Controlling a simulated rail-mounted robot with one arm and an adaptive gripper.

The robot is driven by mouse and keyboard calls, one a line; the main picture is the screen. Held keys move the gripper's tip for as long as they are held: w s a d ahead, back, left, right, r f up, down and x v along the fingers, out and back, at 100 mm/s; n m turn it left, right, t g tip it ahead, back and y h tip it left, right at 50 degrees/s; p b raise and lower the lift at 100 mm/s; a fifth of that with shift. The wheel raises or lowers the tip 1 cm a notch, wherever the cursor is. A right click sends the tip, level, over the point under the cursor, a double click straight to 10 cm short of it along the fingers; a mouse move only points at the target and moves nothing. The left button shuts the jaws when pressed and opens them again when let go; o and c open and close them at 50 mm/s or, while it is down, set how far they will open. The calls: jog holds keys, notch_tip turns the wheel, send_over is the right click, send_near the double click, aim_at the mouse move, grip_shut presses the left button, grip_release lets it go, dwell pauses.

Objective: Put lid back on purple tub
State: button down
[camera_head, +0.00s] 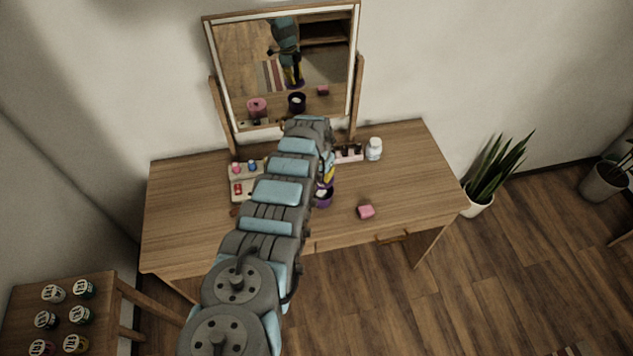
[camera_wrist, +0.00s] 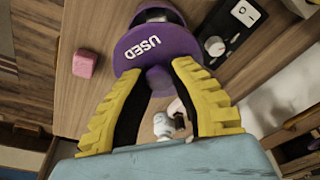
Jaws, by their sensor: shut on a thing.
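The purple lid (camera_wrist: 140,45), marked "USED", is held by its purple stem between the yellow fingers of my gripper (camera_wrist: 158,72). The purple tub (camera_wrist: 166,10) shows just beyond the lid at the top of the wrist view, partly covered by it. In the head view the tub (camera_head: 323,200) stands on the desk, open, with pale contents, partly hidden by my arm. My gripper (camera_head: 328,172) is above and close to the tub there. The mirror shows the tub open, with the lid above and apart from it.
A pink block (camera_head: 366,212) lies on the desk (camera_head: 410,180) right of the tub. A tray with small items (camera_head: 243,187) is at left. The desk's right side is mostly clear.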

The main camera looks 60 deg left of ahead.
aim_at(323, 184)
jog(key=shift+w+a+f+b, duration=0.1)
jog(key=shift+w+a+b, duration=0.05)
jog(key=shift+w+b, duration=0.15)
jog(key=shift+f, duration=0.15)
notch_tip(323, 184, down, 6)
jog(key=b, duration=0.6)
jog(key=shift+f, duration=0.1)
dwell(2.4)
jog(key=shift+c, duration=2.1)
grip_release()
jog(key=shift+r+p, duration=2.6)
jog(key=shift+r, duration=0.9)
